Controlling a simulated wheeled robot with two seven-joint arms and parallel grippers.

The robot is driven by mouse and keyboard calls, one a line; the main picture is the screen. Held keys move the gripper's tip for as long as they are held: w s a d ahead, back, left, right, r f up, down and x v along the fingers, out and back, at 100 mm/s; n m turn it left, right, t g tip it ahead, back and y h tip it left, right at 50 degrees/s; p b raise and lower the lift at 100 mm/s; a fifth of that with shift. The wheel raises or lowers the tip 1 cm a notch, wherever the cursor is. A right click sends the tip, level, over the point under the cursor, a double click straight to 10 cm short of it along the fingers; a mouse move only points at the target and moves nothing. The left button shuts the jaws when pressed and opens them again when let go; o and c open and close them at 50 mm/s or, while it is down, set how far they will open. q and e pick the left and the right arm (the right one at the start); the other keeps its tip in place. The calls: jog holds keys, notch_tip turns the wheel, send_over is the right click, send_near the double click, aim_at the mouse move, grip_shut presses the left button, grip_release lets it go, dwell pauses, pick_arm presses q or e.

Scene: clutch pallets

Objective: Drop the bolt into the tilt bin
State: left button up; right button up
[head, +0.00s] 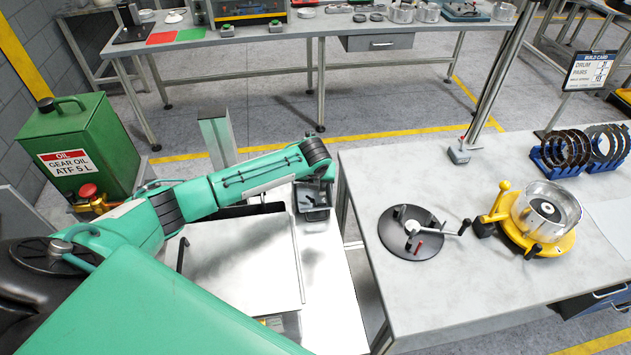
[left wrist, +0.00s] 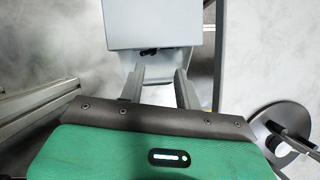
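The tilt bin (head: 314,214) is a small grey open container on the light bench top, just beyond the end of my left arm. In the left wrist view a pale grey bin-like body (left wrist: 152,22) lies ahead of the fingertips. My left gripper (left wrist: 159,74) has its two fingers apart with nothing visible clamped between them. In the head view the left gripper (head: 321,182) hangs over the bin, partly hidden by the wrist. A small dark shape (left wrist: 149,52) shows at the bin's lower part; I cannot tell whether it is the bolt. My right gripper is out of view.
A steel plate-like cover (head: 235,262) lies below my left arm. On the right table (head: 360,170) stand a black round fixture (head: 393,238), a yellow fixture with a metal drum (head: 518,247) and blue racks (head: 561,167). A green oil can (head: 112,135) stands at left.

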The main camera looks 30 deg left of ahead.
pick_arm(q)
jog(key=shift+r, duration=0.1)
jog(key=b+v, duration=0.3)
jog(key=v, duration=1)
jog(key=shift+r, duration=0.3)
jog(key=shift+s+d, duration=0.1)
